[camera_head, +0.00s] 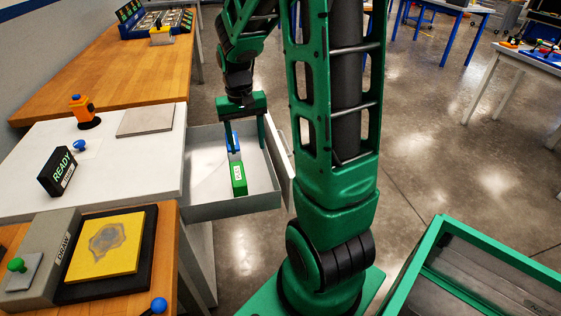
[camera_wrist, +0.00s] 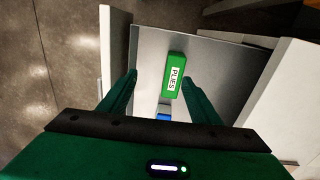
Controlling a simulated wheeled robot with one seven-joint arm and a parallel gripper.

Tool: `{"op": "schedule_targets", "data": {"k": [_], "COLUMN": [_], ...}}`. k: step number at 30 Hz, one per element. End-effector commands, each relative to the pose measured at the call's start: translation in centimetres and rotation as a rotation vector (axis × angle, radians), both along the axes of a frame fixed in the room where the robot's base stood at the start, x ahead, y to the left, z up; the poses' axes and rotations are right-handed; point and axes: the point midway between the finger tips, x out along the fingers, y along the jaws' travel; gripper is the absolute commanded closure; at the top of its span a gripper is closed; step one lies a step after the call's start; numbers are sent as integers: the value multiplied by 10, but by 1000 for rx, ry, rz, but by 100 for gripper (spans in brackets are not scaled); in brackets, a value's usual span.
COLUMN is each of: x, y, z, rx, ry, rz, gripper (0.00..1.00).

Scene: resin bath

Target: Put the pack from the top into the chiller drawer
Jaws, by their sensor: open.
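The green pack (camera_head: 238,178), with a white label, lies inside the open chiller drawer (camera_head: 262,199). In the wrist view the pack (camera_wrist: 176,66) shows its label reading "PLIES", and it lies on the pale drawer floor (camera_wrist: 215,75). A small blue and white part (camera_wrist: 163,112) shows at the pack's near end; I cannot tell whether it belongs to the pack. My gripper (camera_head: 246,143) is over the drawer, pointing down. Its fingers (camera_wrist: 158,80) are open and apart, with nothing clamped between them.
The white top (camera_head: 110,175) beside the drawer holds a black "READY" sign (camera_head: 57,172), an orange device (camera_head: 82,108) and a grey flat plate (camera_head: 145,120). A yellow pad (camera_head: 104,248) lies at front left. A green-framed bin (camera_head: 436,250) stands at lower right.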

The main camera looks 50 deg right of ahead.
Motion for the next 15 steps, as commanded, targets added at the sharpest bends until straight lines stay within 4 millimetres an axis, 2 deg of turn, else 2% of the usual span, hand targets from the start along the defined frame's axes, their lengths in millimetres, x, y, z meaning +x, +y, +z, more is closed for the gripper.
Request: {"op": "schedule_targets", "data": {"k": [1, 6, 10, 15], "x": [-18, -79, -126, -179], "y": [1, 6, 13, 25], "z": [14, 44, 59, 66], "rx": [-11, -20, -10, 19], "ry": [-4, 1, 0, -7], "rz": [1, 3, 7, 15], "gripper": [43, 43, 43, 43]}}
